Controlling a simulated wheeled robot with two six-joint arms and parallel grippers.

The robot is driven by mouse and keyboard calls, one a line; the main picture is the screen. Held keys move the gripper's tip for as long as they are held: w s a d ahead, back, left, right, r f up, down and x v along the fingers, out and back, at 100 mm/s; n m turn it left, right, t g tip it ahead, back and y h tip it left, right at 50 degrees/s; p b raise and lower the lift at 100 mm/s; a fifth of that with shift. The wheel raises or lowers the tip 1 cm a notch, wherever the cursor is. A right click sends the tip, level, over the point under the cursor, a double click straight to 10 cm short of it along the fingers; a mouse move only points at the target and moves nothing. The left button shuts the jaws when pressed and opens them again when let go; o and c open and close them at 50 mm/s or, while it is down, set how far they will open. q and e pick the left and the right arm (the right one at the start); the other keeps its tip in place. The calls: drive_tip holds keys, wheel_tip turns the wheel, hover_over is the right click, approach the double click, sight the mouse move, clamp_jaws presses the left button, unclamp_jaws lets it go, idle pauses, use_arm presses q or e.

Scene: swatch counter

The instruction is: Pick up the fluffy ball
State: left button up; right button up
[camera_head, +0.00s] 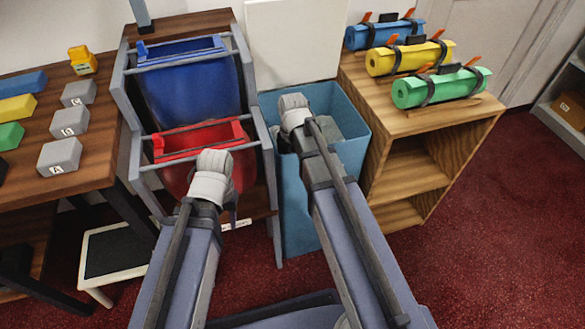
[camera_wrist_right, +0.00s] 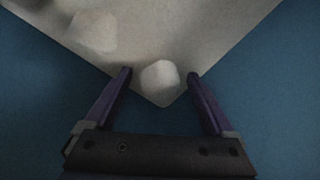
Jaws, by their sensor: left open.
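In the right wrist view a small pale, rounded lump (camera_wrist_right: 160,76), which may be the fluffy ball, lies on a pale surface near its corner. My right gripper (camera_wrist_right: 159,74) is open, with one finger on each side of the lump in the picture. Contact cannot be told. A second pale lump (camera_wrist_right: 95,31) lies further off at the upper left. In the head view my right arm reaches over the blue bin (camera_head: 300,215), and its jaws are hidden. My left gripper (camera_head: 232,212) is by the red tub (camera_head: 190,140), mostly hidden behind its wrist.
Grey blocky items (camera_head: 343,122) show inside the bin. A blue tub (camera_head: 190,85) sits in the grey rack above the red one. A wooden shelf (camera_head: 430,125) with rolled mats stands right, and a table (camera_head: 95,165) with blocks stands left. Red floor is clear at right.

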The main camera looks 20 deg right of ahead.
drive_tip(key=c, duration=0.8)
drive_tip(key=shift+o, duration=0.2)
drive_tip(key=shift+r, duration=0.1)
wheel_tip(320, 180, up, 18)
drive_tip(key=p, duration=1.8)
